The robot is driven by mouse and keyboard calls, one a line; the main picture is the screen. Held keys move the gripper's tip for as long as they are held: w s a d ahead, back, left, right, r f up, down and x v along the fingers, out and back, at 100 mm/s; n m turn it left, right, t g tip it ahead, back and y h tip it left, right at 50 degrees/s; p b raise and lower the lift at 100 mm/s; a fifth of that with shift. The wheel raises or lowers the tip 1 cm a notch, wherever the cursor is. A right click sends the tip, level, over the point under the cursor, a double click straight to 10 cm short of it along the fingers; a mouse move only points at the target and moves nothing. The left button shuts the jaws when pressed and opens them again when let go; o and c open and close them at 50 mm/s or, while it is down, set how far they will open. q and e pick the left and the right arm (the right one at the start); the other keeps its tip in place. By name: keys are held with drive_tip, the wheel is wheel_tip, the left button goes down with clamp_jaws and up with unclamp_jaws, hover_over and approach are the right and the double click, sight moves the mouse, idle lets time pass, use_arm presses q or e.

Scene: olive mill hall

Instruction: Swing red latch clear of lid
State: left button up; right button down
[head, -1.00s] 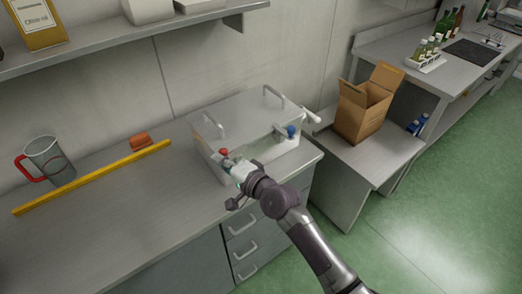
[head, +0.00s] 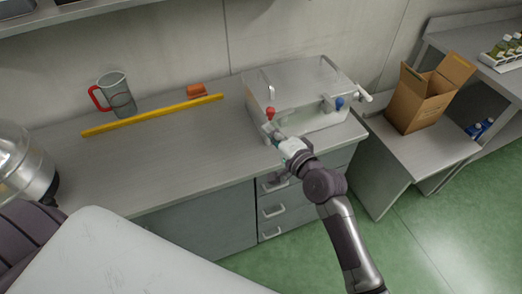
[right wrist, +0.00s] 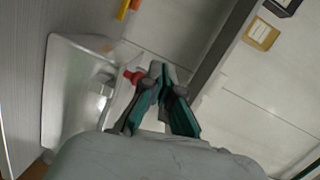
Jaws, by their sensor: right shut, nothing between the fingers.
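A grey metal box with a flat lid (head: 312,80) and two lid handles stands on the right end of the counter. The red latch (head: 270,112) is at its front left corner; its red knob also shows in the right wrist view (right wrist: 134,77). A blue-knobbed latch (head: 339,103) is at the front right. My right gripper (head: 279,139) is at the box's front left, close to the red latch. In the right wrist view its fingers (right wrist: 160,70) are shut and empty, just right of the red knob. I cannot tell whether they touch it. My left gripper is out of view.
A yellow bar (head: 152,115) lies on the counter, with a red-handled jug (head: 118,97) and an orange block (head: 196,90) behind it. An open cardboard box (head: 418,105) stands on the lower bench at right. The counter's front middle is clear.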

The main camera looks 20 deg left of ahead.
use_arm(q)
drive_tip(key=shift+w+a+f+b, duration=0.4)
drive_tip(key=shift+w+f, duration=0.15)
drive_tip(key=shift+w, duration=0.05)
use_arm(e)
drive_tip(key=s+a, duration=0.1)
drive_tip(key=s, duration=0.6)
drive_tip(key=shift+a+r, duration=0.2)
drive_tip(key=shift+r, duration=0.05)
drive_tip(key=shift+d, duration=0.1)
